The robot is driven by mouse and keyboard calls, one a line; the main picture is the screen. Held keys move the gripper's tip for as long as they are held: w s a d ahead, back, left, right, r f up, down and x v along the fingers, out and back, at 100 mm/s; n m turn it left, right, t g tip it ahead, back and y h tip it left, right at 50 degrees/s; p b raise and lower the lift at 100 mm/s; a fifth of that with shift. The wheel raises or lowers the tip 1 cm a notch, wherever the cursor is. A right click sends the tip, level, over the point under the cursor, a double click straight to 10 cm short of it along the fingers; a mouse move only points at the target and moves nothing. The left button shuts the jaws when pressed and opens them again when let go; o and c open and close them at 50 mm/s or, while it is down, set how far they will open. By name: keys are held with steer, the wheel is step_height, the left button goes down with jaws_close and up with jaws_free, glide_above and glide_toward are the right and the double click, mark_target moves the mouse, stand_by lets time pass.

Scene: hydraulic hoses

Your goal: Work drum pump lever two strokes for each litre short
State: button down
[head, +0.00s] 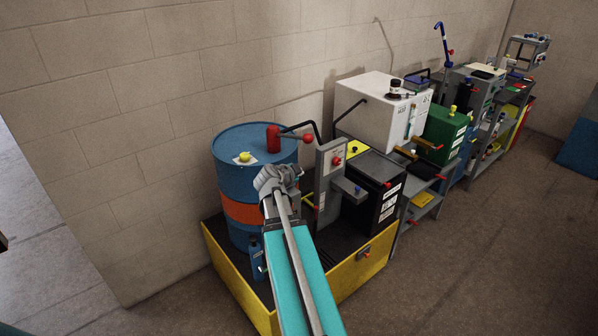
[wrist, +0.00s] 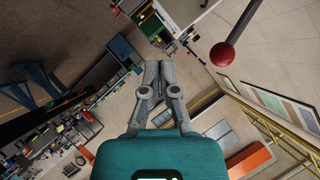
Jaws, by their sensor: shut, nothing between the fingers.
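The blue drum (head: 229,190) with an orange band stands in the yellow-walled tray against the wall. A red pump (head: 273,139) sits on its top, with a lever ending in a red ball knob (head: 308,138). In the wrist view the red knob (wrist: 222,54) on its dark rod is at upper right, apart from my gripper. My gripper (wrist: 158,66) is shut and empty, its fingers together. In the head view my gripper (head: 272,178) is in front of the drum, below and left of the knob; its fingertips are hard to make out there.
A yellow cap (head: 244,156) is on the drum top. A grey post (head: 329,180) with a red knob stands right of the drum beside a black container (head: 370,195). A white tank (head: 380,112) and green can (head: 445,135) stand farther right. The floor at right is clear.

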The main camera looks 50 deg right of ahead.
steer(key=a+f+n+g+y, duration=0.1)
steer(key=a+f+n+y, duration=0.2)
steer(key=a+n, duration=0.5)
steer(key=s+a+f+n+g+y, duration=0.1)
steer(key=a+f+n+y, duration=0.3)
steer(key=a, duration=1.8)
steer(key=s+a+f+n+g+y, duration=0.1)
steer(key=a+f+n+y, duration=0.3)
steer(key=a+n, duration=0.7)
steer(key=a+y, duration=0.1)
steer(key=a, duration=0.3)
steer(key=shift+s+n+b, duration=0.15)
steer(key=shift+n+b, duration=0.15)
steer(key=shift+b, duration=0.1)
steer(key=shift+f, duration=0.1)
